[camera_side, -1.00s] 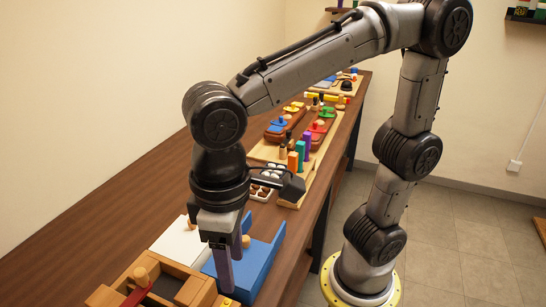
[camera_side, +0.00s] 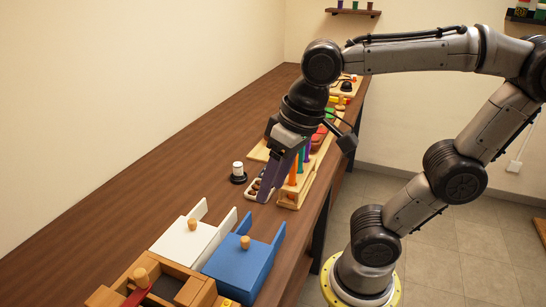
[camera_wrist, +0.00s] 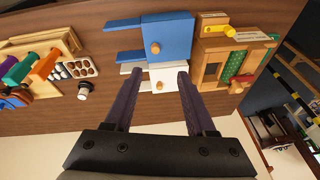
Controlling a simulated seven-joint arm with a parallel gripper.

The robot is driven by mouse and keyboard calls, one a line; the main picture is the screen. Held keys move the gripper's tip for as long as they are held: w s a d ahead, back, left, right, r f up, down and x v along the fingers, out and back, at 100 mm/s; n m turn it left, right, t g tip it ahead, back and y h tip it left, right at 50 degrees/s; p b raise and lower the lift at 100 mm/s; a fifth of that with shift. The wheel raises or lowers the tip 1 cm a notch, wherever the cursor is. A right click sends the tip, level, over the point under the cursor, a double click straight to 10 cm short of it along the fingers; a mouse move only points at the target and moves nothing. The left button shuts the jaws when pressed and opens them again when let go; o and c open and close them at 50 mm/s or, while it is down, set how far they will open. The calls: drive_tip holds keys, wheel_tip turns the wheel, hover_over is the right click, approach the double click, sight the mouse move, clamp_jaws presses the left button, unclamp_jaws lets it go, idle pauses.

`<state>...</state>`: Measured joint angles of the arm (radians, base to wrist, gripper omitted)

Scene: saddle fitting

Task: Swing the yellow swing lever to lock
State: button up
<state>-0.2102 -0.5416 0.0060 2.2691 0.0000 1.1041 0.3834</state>
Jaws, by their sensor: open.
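The yellow swing lever (camera_wrist: 222,30) lies across the end of a wooden box (camera_wrist: 212,60), at the upper right of the wrist view. In the side view only a small yellow part (camera_side: 228,302) shows at the bottom edge; the rest is cut off. My gripper (camera_side: 265,193) hangs tilted above the table, beside the wooden peg rack and well away from the lever. In the wrist view its two dark purple fingers (camera_wrist: 160,74) are apart, with nothing held between them. The lever is up and right of the fingers there.
A blue box (camera_side: 240,266) and a white box (camera_side: 183,243), each with a wooden knob, stand beside the wooden box. A red handle (camera_side: 135,297) is on the wooden box. A black-and-white piece (camera_side: 238,173) and a peg rack (camera_side: 300,190) are near my gripper. The table's left side is clear.

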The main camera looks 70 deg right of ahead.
drive_tip(key=s+d+f+t, duration=0.2)
drive_tip(key=s+d+f, duration=0.1)
drive_tip(key=d, duration=0.1)
drive_tip(key=w+a+r+n, duration=0.1)
drive_tip(key=w+r+n, duration=0.1)
drive_tip(key=w+r, duration=0.2)
drive_tip(key=shift+w+r+g, duration=0.15)
drive_tip(key=shift+r+g, duration=0.15)
drive_tip(key=shift+r, duration=0.7)
drive_tip(key=shift+a+h, duration=0.1)
drive_tip(key=shift+h, duration=0.2)
drive_tip(key=s+d+f, duration=0.1)
drive_tip(key=s+f, duration=0.3)
drive_tip(key=f, duration=0.2)
drive_tip(key=shift+t, duration=0.4)
drive_tip(key=shift+d, duration=0.1)
